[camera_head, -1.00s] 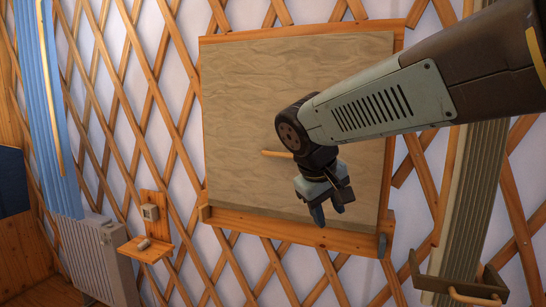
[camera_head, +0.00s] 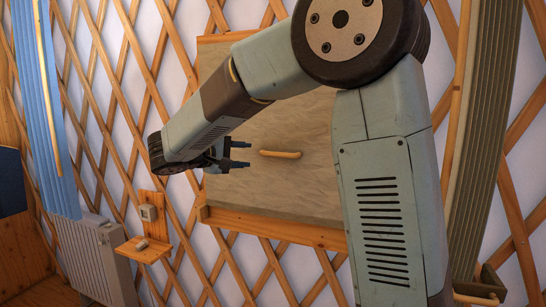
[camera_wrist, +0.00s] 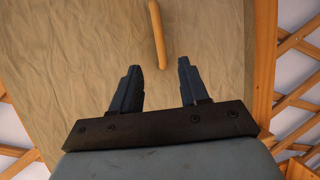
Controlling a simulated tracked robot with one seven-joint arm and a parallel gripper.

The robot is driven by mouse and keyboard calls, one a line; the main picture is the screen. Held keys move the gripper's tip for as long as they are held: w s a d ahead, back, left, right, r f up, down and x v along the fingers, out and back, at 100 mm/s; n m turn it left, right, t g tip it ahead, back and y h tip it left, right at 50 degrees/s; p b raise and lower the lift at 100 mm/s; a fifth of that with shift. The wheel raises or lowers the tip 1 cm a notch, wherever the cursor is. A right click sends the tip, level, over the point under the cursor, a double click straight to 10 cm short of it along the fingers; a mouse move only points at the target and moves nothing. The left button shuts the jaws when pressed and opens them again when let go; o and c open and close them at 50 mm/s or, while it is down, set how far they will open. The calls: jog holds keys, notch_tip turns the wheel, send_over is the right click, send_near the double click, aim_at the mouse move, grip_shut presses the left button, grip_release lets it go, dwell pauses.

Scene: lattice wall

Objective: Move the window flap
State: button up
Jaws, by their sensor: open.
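The window flap (camera_head: 290,190) is a tan, wrinkled panel in a wooden frame on the lattice wall. It covers the frame and also fills much of the wrist view (camera_wrist: 60,60). A wooden bar handle (camera_head: 280,154) sits on its middle. My gripper (camera_head: 248,155) is open and empty, left of the handle, with its fingers pointing right toward it. In the wrist view the handle (camera_wrist: 158,35) lies beyond the gap between the open fingers (camera_wrist: 157,77), apart from them. My arm hides the flap's upper and right parts.
A wooden ledge (camera_head: 270,228) runs under the flap. At left are a small wooden shelf (camera_head: 146,248) with small items, a grey radiator (camera_head: 100,262) and a blue curtain (camera_head: 50,130). An olive curtain (camera_head: 490,130) hangs at right, above a holder.

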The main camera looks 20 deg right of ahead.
aim_at(275, 155)
jog(key=x, duration=1.3)
jog(key=shift+w+d, duration=0.2)
jog(key=shift+d, duration=0.1)
grip_shut()
jog(key=shift+a, duration=0.1)
